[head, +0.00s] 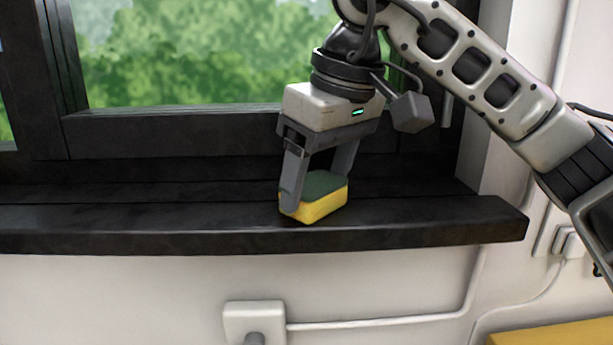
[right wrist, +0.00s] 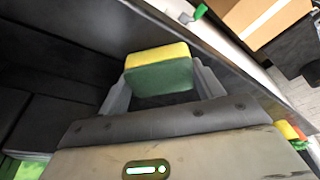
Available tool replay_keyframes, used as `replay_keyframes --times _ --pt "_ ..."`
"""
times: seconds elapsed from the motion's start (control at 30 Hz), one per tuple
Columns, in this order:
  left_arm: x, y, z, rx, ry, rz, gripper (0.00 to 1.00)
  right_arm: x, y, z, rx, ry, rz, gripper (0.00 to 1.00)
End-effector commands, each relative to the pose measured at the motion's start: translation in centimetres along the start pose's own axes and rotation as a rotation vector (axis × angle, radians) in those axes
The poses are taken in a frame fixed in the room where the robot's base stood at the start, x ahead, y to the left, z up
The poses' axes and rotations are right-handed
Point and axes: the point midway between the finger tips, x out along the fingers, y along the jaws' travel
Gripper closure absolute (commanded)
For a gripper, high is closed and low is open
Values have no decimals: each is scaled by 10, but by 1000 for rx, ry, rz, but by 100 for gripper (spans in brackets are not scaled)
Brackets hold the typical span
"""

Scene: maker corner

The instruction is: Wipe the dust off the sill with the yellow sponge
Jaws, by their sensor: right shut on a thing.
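The yellow sponge (head: 322,208) has a green top layer and sits at the black sill (head: 420,222), right of the sill's middle. My right gripper (head: 318,193) is shut on the sponge from above, one finger on each side. In the right wrist view the sponge (right wrist: 158,70) lies between the two fingers (right wrist: 162,84), green side toward the camera. The sponge's yellow underside appears to touch the sill, though the contact itself is hidden. I cannot make out distinct dust on the dark sill. My left gripper is not in view.
The dark window frame (head: 180,130) rises behind the sill. The sill's left stretch is clear. Below it, a white wall box (head: 254,320) with a conduit is on the wall. A yellow surface (head: 560,334) shows at the lower right. A cardboard box (right wrist: 262,20) shows in the right wrist view.

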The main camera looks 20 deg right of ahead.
Motion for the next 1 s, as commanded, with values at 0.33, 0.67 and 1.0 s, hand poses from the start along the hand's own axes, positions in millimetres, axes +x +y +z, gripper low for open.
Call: replay_keyframes --times 0.33,0.67,1.0 --pt "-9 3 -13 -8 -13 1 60 -31 11 0 1 -4 2 52" --pt "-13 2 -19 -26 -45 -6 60 -61 14 -5 9 -3 4 52" --pt "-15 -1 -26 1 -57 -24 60 -82 15 -9 15 -3 6 52"
